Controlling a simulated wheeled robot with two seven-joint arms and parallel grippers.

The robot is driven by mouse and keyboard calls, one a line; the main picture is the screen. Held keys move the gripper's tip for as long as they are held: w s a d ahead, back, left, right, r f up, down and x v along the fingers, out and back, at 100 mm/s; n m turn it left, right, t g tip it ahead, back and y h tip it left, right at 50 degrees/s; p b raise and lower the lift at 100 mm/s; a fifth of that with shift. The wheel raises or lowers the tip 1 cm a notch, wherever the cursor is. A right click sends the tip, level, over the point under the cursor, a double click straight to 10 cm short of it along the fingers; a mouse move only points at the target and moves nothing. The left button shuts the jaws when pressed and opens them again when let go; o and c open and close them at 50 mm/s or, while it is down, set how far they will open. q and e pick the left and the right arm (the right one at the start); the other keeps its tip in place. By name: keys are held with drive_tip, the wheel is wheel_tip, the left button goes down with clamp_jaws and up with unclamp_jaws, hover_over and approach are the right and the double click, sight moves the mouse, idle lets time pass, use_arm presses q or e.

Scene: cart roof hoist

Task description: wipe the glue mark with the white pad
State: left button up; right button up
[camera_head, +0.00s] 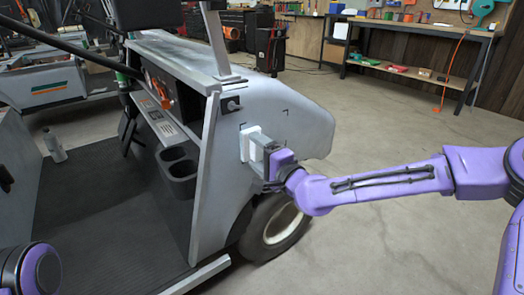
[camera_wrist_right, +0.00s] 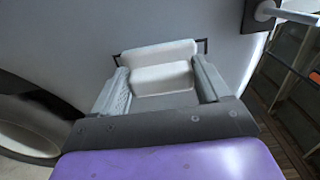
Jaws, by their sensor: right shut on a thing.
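The white pad (camera_head: 246,146) is at the side panel of the cart (camera_head: 290,120), in the grip of my right gripper (camera_head: 260,158). In the right wrist view the pad (camera_wrist_right: 158,52) lies between the two grey fingers of the gripper (camera_wrist_right: 160,82), with its face turned to the panel. It looks to be touching or very close to it; I cannot tell which. Dark corner marks (camera_wrist_right: 204,46) show on the panel beside the pad. I see no glue mark; the pad may cover it. My left gripper is out of view.
The cart's front wheel (camera_head: 275,225) is below my right gripper. A short knob (camera_head: 231,105) sticks out near the pad. A workbench (camera_head: 420,55) stands far back; the floor between is clear.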

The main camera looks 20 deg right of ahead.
drive_tip(key=p+v, duration=0.1)
drive_tip(key=v, duration=0.4)
drive_tip(key=shift+r+p, duration=0.15)
drive_tip(key=shift+p, duration=0.2)
drive_tip(key=shift+s+d, duration=0.15)
drive_tip(key=shift+s, duration=0.3)
drive_tip(key=p+v, duration=0.1)
drive_tip(key=v, duration=0.2)
idle(0.3)
